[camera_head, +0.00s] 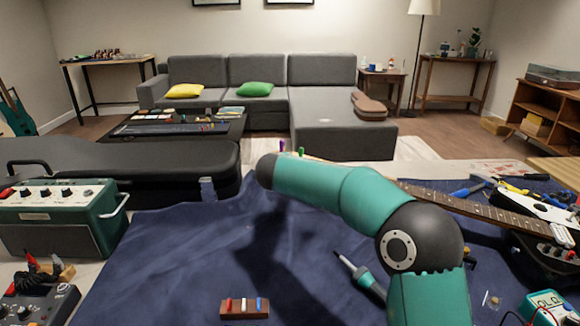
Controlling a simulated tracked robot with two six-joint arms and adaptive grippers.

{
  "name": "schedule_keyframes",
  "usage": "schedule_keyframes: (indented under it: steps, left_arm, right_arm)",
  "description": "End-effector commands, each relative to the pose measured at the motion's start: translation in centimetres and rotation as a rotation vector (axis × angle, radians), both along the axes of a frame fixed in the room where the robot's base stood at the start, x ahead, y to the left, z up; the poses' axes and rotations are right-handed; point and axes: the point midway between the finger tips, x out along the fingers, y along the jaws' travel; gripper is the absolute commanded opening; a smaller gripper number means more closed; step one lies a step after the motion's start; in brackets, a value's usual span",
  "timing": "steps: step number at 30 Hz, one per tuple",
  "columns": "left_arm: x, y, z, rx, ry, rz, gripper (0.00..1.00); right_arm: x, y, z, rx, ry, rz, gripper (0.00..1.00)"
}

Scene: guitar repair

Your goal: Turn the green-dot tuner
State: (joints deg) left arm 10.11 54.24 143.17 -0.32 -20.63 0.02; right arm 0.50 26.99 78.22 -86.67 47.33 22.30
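The electric guitar's fretted neck (475,208) runs from the right toward the upper middle, where my teal arm hides its far end. A small green piece (302,150) and a small purple piece (281,145) stick up just behind my arm, near that hidden end. They may be coloured tuner markers, but they are too small to tell. The guitar's white body (548,212) lies at the right. My arm comes up from the bottom right and bends left across the neck's end. No gripper shows; neither fingertips nor any grip on a tuner can be seen.
A blue cloth (175,262) covers the table. On it are a small wooden block with coloured pegs (245,309) and a soldering-iron-like tool (362,277). A green amplifier (62,215) and a black case (120,165) stand left. A meter (546,306) sits bottom right. The cloth's left middle is clear.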

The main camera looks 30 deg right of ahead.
Motion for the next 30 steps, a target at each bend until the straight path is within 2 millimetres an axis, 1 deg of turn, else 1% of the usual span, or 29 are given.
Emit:
schedule_keyframes:
  steps: [11, 12, 16, 26, 30]
  left_arm:
    - [0.00, 0.00, 0.04, 0.000, 0.000, 0.000, 0.00]
    - [0.00, 0.00, 0.04, 0.000, 0.000, 0.000, 0.00]
    - [0.00, 0.00, 0.04, 0.000, 0.000, 0.000, 0.00]
    - [0.01, 0.00, 0.09, 0.000, 0.000, 0.000, 0.00]
    - [0.00, 0.01, 0.10, 0.000, 0.000, 0.000, 0.00]
  right_arm:
    - [0.10, 0.12, -0.03, -0.001, 0.003, 0.008, 0.00]
    - [0.09, 0.12, -0.03, -0.001, 0.003, 0.008, 0.20]
    - [0.05, 0.06, -0.03, -0.001, 0.004, 0.007, 0.42]
    - [-0.09, 0.03, 0.07, -0.001, 0.003, 0.003, 0.42]
    - [-0.67, 0.67, 0.65, -0.001, 0.002, 0.005, 0.42]
